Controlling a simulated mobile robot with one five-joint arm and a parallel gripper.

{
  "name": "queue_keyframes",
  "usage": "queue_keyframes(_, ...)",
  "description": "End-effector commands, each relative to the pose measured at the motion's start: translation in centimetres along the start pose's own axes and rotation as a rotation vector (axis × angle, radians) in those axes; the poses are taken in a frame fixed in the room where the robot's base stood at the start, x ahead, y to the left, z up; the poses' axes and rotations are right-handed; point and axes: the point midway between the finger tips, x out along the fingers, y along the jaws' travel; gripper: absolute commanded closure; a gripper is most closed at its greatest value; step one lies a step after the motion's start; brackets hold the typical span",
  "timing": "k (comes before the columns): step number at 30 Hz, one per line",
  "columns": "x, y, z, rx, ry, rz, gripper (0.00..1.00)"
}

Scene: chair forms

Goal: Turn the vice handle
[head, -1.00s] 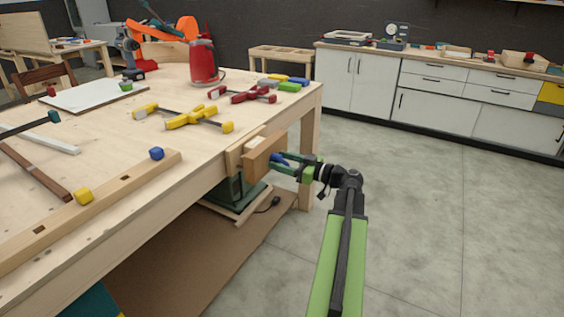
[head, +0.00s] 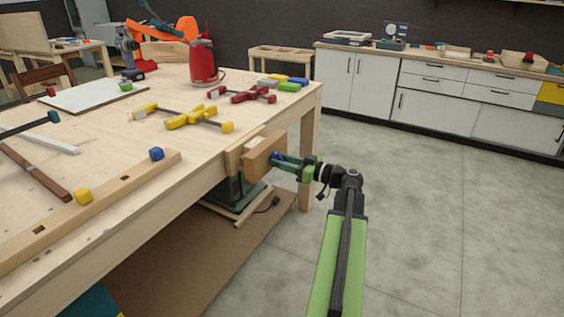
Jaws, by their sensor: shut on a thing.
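The wooden vice (head: 263,158) is mounted on the front edge of the workbench, near its right end. Its handle (head: 277,157) shows as a small blue piece at the outer face of the vice, mostly hidden by my gripper. My gripper (head: 280,161), green and dark, reaches in from the right and is shut on the handle, close to the vice face. How the handle is angled cannot be told.
The workbench (head: 150,165) holds yellow clamps (head: 190,117), red clamps (head: 243,95), a red container (head: 203,62) and several bars. A green machine (head: 236,190) stands below the vice. The concrete floor (head: 430,210) on the right is clear.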

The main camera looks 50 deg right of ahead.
Motion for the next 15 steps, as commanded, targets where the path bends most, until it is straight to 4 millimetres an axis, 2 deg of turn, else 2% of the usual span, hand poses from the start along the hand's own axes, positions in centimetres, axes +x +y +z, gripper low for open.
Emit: queue_keyframes(15,-0.08,-0.05,0.16,0.438,0.009,0.002,1.00)
